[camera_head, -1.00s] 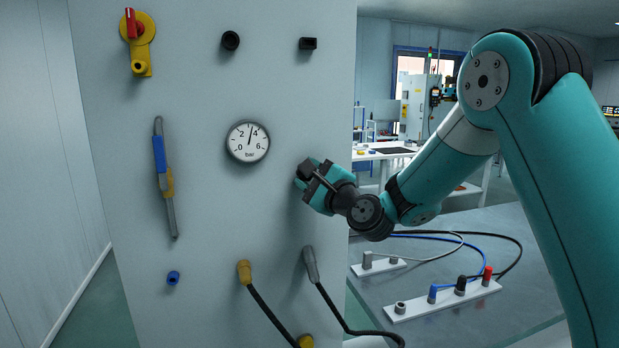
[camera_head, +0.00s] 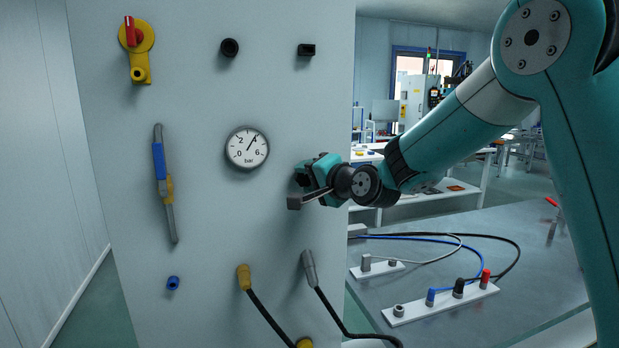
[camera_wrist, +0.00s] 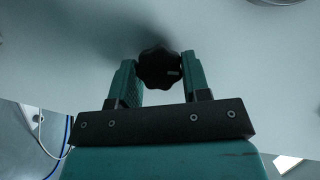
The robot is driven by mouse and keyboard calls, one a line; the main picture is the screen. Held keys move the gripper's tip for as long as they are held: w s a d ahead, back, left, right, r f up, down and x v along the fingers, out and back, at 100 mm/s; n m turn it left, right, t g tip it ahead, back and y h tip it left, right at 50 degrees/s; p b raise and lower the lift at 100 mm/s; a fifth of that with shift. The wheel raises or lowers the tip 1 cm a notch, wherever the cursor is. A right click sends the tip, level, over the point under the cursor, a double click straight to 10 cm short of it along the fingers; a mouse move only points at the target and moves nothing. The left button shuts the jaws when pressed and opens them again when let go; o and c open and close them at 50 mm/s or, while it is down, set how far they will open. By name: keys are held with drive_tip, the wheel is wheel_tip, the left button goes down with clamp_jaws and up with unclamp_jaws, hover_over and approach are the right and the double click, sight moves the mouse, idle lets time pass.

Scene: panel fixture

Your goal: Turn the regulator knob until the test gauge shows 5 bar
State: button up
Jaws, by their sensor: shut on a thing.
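The regulator knob (camera_wrist: 160,68) is black and lobed, with a light mark on its face. In the wrist view it sits between the two teal fingers of my gripper (camera_wrist: 161,80), which is shut on it. In the head view my gripper (camera_head: 311,180) is at the panel, right of the gauge, and mostly hides the knob. The test gauge (camera_head: 247,148) is a round white dial marked in bar. Its needle points up and right and covers the place of the 4, so it reads about 4 bar.
A grey table (camera_head: 470,240) with a socket strip (camera_head: 440,302) and cables stands at right.

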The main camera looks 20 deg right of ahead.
drive_tip(key=n+h, duration=0.1)
drive_tip(key=n, duration=0.1)
drive_tip(key=n+g+h+b, duration=0.1)
drive_tip(key=n, duration=0.1)
drive_tip(key=n+h+b, duration=0.1)
drive_tip(key=n, duration=0.1)
drive_tip(key=shift+a+g, duration=0.3)
drive_tip(key=n+h+b, duration=0.1)
drive_tip(key=n+h, duration=0.1)
drive_tip(key=n, duration=0.1)
drive_tip(key=shift+a, duration=0.1)
drive_tip(key=shift+n+h+b, duration=0.65)
drive_tip(key=shift+n+h, duration=0.35)
drive_tip(key=shift+n, duration=0.2)
drive_tip(key=o, duration=0.9)
drive_tip(key=shift+r, duration=0.15)
